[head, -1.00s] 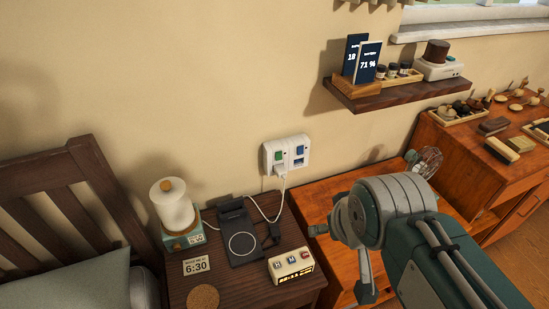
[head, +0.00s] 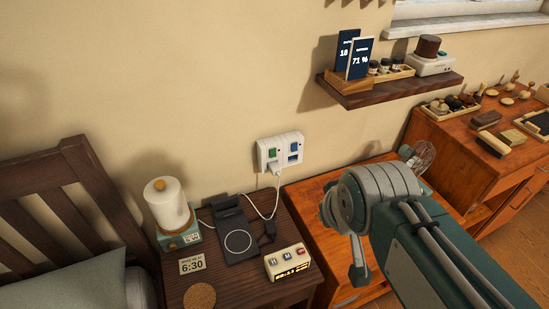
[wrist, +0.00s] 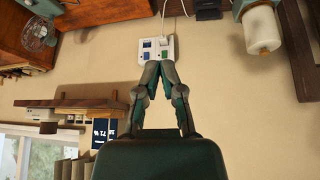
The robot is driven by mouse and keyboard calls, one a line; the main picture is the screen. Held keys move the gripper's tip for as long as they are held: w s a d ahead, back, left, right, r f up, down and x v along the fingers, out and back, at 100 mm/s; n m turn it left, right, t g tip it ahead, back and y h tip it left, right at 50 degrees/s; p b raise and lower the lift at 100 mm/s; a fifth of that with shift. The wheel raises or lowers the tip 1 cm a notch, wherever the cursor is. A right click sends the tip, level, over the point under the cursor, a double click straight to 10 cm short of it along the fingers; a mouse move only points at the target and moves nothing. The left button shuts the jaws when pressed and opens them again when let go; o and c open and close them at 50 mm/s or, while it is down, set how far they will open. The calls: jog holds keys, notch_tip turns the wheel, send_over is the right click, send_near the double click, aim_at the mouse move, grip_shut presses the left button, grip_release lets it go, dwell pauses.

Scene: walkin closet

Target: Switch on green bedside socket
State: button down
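The white double wall socket (head: 280,152) is on the wall above the bedside table. Its left half has a green switch (head: 272,153) with a white plug below it, and its right half has a blue switch (head: 294,146). In the wrist view, which is upside down, the socket (wrist: 146,50) lies just beyond the fingertips, with the green switch (wrist: 164,54) close to them. My gripper (wrist: 160,65) has its fingertips together, with nothing seen between them. Contact with the switch cannot be told.
The bedside table holds a lamp (head: 169,205), a black charger (head: 236,238) and a button box (head: 287,263). A white cable hangs from the plug. A wall shelf (head: 390,90) juts out at upper right. A small fan (head: 420,157) stands behind my arm.

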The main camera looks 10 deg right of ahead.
aim_at(273, 157)
jog(key=w+d+f+n+t, duration=0.25)
jog(key=w+f+n, duration=0.25)
jog(key=w, duration=0.6)
jog(key=w+d+f+n+t, duration=0.1)
jog(key=w+f+n+t, duration=0.3)
jog(key=w, duration=0.8)
jog(key=w+f+n+t+y, duration=0.1)
jog(key=w+f+n+t, duration=0.1)
jog(key=f+n, duration=0.3)
jog(key=w+a+f+n+t+y, duration=0.1)
jog(key=w+f+n+y, duration=0.1)
jog(key=f+n, duration=0.3)
notch_tip(273, 157, down, 5)
jog(key=shift+w+a+r+n+t, duration=0.15)
jog(key=shift+w+a+n+t, duration=0.1)
jog(key=shift+w+n+t, duration=0.1)
jog(key=x, duration=1.4)
jog(key=shift+a, duration=0.15)
